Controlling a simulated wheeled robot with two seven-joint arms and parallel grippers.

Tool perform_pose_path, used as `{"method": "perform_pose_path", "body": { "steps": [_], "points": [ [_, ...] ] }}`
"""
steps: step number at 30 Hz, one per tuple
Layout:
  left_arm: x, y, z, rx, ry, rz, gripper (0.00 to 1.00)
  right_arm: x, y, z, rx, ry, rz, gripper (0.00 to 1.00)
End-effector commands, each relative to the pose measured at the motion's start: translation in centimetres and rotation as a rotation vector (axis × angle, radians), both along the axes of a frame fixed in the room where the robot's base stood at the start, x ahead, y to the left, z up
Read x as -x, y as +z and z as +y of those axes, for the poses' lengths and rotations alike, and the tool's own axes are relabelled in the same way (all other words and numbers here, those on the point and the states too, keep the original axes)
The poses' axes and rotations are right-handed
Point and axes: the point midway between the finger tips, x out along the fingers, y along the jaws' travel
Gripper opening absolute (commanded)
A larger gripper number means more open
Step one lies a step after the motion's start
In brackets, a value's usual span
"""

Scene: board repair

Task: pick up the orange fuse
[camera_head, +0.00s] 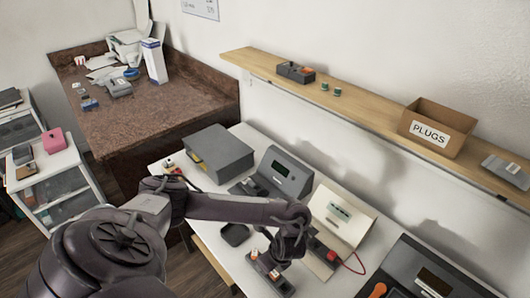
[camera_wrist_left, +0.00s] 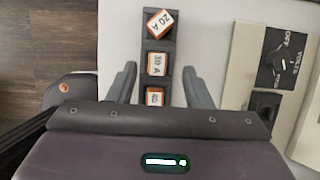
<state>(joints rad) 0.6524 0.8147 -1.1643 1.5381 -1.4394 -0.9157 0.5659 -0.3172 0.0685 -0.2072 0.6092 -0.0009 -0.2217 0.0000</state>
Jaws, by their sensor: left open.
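A dark fuse holder (camera_head: 285,291) lies on the white bench. In the left wrist view the holder (camera_wrist_left: 157,33) carries three orange fuses with white labels in a row. The far fuse (camera_wrist_left: 160,23) reads 20 A and sits tilted. The middle fuse (camera_wrist_left: 157,64) seems to read 30 A. The near fuse (camera_wrist_left: 155,96) is partly hidden by my gripper body. My left gripper (camera_wrist_left: 159,69) is open, with one finger on each side of the holder, around the middle and near fuses. In the head view my left gripper (camera_head: 266,258) hangs over the holder. My right gripper is not in view.
A cream meter (camera_head: 340,215) with a red lead stands right of the holder; its panel and dial (camera_wrist_left: 283,57) are close to my right-hand finger. A dark cup-like item (camera_head: 235,234) lies left. A grey instrument (camera_head: 285,172) stands behind. A shelf holds a PLUGS box (camera_head: 436,128).

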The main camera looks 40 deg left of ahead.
Motion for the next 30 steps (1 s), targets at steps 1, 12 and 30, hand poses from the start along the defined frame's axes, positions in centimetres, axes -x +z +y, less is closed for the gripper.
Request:
{"method": "perform_pose_path", "body": {
  "steps": [1, 12, 30],
  "points": [
    [0.3, -1.0, 0.7, -0.004, 0.003, 0.005, 0.45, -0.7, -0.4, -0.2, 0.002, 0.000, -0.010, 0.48],
    [0.1, -2.8, 1.4, -0.001, 0.000, 0.002, 0.45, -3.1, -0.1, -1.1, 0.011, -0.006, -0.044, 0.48],
    [0.1, -2.7, 1.4, -0.001, 0.000, 0.002, 0.00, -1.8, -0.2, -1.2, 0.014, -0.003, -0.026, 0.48]
  ]
}}
